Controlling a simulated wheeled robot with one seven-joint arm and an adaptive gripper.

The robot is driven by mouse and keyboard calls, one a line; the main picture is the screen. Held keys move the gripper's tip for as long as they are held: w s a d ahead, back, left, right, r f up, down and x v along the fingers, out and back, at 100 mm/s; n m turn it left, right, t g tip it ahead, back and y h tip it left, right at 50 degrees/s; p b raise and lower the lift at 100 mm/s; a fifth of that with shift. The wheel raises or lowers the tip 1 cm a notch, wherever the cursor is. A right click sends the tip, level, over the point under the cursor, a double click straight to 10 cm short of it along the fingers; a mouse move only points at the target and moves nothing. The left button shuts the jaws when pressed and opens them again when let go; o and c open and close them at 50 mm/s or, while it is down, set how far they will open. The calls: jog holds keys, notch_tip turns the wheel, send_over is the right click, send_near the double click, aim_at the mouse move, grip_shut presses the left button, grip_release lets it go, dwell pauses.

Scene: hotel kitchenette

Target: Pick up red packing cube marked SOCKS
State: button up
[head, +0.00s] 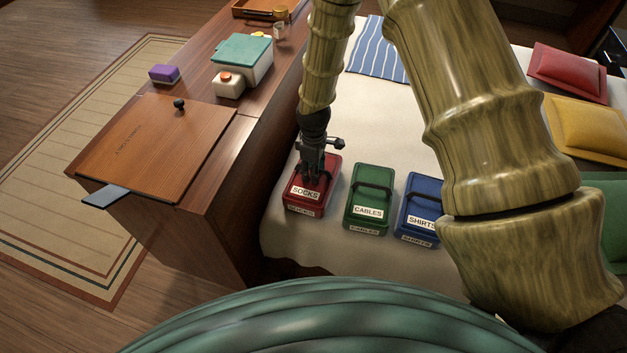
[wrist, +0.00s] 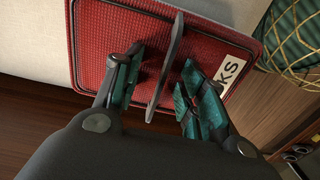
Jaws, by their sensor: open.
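The red packing cube marked SOCKS (head: 305,201) lies on the pale cloth at the left end of a row of cubes. My gripper (head: 318,176) is right above its top in the head view. In the wrist view the red cube (wrist: 120,35) fills the upper part, with its label partly visible. A grey strap handle (wrist: 168,65) stands up from its top. My gripper's two fingers (wrist: 155,90) are open on either side of this handle, with gaps visible. I cannot tell whether the fingertips touch the cube's top.
A green CABLES cube (head: 368,215) and a blue SHIRTS cube (head: 423,190) stand just right of the red one. A wooden counter (head: 230,190) rises on the left. Red (head: 568,72) and yellow (head: 585,125) cushions lie at the right.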

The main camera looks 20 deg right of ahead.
grip_shut()
jog(key=shift+r, duration=0.1)
dwell(0.4)
